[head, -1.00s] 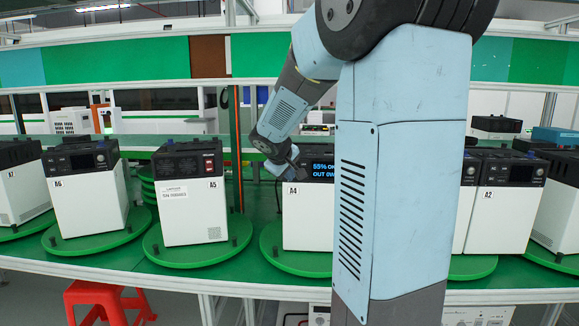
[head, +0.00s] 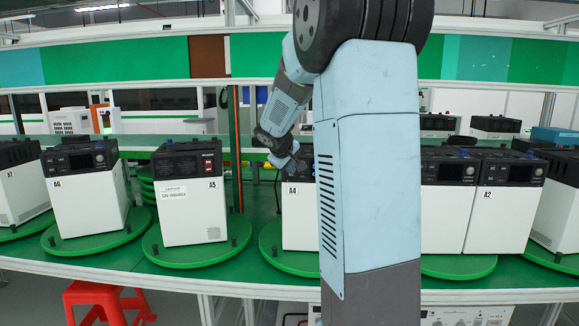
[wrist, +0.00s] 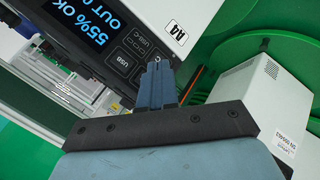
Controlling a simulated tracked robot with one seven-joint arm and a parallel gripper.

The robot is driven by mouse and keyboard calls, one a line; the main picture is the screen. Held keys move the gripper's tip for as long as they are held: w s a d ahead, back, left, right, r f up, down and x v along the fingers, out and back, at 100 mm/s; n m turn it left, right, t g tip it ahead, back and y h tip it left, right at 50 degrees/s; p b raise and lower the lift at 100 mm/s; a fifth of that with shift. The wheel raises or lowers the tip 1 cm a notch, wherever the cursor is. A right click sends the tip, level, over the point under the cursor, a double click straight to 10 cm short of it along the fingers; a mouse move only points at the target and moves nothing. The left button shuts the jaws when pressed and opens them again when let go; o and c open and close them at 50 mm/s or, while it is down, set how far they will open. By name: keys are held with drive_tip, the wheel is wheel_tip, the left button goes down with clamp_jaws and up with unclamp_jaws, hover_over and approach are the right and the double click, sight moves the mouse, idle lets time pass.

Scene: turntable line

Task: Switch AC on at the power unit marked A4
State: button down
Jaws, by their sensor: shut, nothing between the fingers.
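The power unit marked A4 (head: 298,218) stands on a round green turntable, white with a black top panel. My arm hides most of its front in the head view. In the wrist view, its lit display (wrist: 85,28) reads 55% OK, with the OUT line cut off. USB and USB-C ports sit beside the display, and the A4 label (wrist: 175,32) is to their right. My gripper (wrist: 157,66) is shut and empty, its tips at the panel's edge near the ports. Whether they touch is unclear. It also shows in the head view (head: 293,166), beside the panel's left end. No AC switch is identifiable.
Unit A5 (head: 190,212), with a red switch (head: 208,163), stands left of A4; its white side shows in the wrist view (wrist: 262,108). Units A6 (head: 88,203) and A2 (head: 495,215) stand farther out. A green shelf edge (head: 120,62) runs above the line.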

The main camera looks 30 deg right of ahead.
drive_tip(key=shift+w+d, duration=0.5)
drive_tip(key=shift+w, duration=0.3)
drive_tip(key=shift+d, duration=0.1)
idle(1.5)
drive_tip(key=shift+w+d, duration=0.15)
drive_tip(key=shift+w, duration=0.1)
drive_tip(key=shift+w+d, duration=0.2)
drive_tip(key=shift+w, duration=0.05)
idle(0.9)
idle(0.4)
drive_tip(key=shift+s+a, duration=0.45)
drive_tip(key=shift+s, duration=0.15)
drive_tip(key=shift+s+a, duration=0.7)
drive_tip(key=shift+s, duration=0.35)
drive_tip(key=shift+s+a, duration=0.7)
drive_tip(key=shift+s, duration=0.35)
